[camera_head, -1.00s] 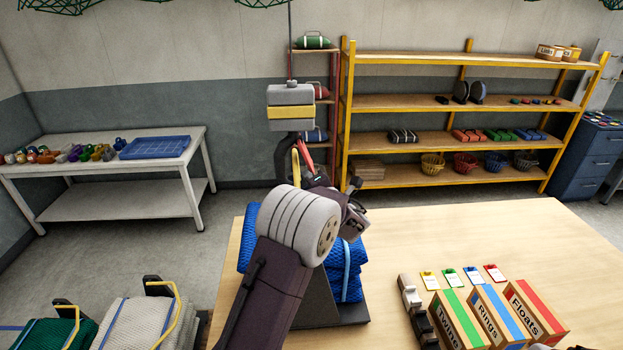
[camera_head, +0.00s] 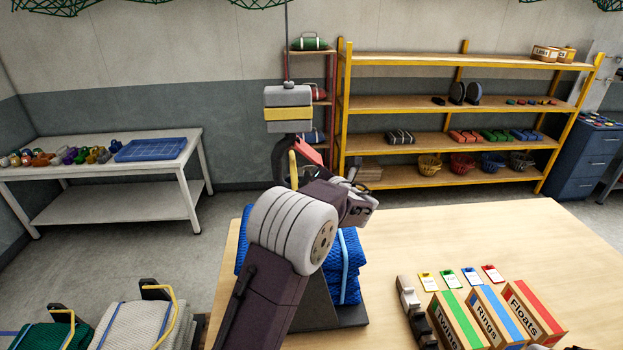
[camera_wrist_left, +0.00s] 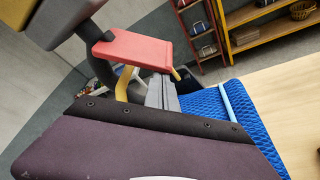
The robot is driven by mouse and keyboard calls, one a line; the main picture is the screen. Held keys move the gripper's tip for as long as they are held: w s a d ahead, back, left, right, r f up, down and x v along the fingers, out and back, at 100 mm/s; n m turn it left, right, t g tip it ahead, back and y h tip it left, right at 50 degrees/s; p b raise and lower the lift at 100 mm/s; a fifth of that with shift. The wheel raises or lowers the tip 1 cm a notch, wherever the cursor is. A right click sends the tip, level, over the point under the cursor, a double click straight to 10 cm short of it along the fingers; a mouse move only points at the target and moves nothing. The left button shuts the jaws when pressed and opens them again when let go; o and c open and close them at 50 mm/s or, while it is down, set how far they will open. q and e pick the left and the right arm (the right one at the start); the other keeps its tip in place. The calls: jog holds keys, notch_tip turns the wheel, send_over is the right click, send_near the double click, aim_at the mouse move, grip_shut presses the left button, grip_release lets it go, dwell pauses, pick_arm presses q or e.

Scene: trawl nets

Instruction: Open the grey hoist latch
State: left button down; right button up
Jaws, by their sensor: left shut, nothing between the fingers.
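The grey hoist block (camera_head: 288,108) with a yellow band hangs on a cable. Its dark hook (camera_head: 281,160) holds a yellow loop (camera_head: 293,168) above the blue net bundle (camera_head: 347,268). The hoist's latch is a red plate (camera_head: 308,153); it sticks out to the right from the hook (camera_wrist_left: 102,65) in the left wrist view (camera_wrist_left: 135,48). My left gripper (camera_wrist_left: 163,92) is shut and empty, its grey fingers just below the latch's outer end; I cannot tell whether they touch it. In the head view my arm hides the fingertips. My right gripper is out of view.
The bundle sits on a dark stand (camera_head: 320,310) on the wooden table (camera_head: 450,225). Labelled boxes (camera_head: 495,318) and coloured cards stand at the right front. More net bundles (camera_head: 138,325) lie at lower left. Yellow shelves (camera_head: 460,105) stand behind.

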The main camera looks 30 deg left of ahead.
pick_arm(q)
jog(key=d+r+n, duration=0.1)
jog(key=w+r+n+h, duration=0.1)
jog(key=shift+d+r+n, duration=0.15)
jog(key=shift+d+n, duration=0.25)
notch_tip(320, 180, up, 8)
jog(key=n+t+h+b, duration=0.3)
jog(key=n+h, duration=0.1)
jog(key=n, duration=0.4)
send_over(321, 163)
jog(key=s+d, duration=0.3)
jog(key=d, duration=0.1)
jog(key=shift+a, duration=0.15)
jog(key=shift+w+r, duration=0.1)
jog(key=shift+r, duration=0.05)
jog(key=shift+r+p, duration=0.1)
jog(key=shift+p, duration=0.25)
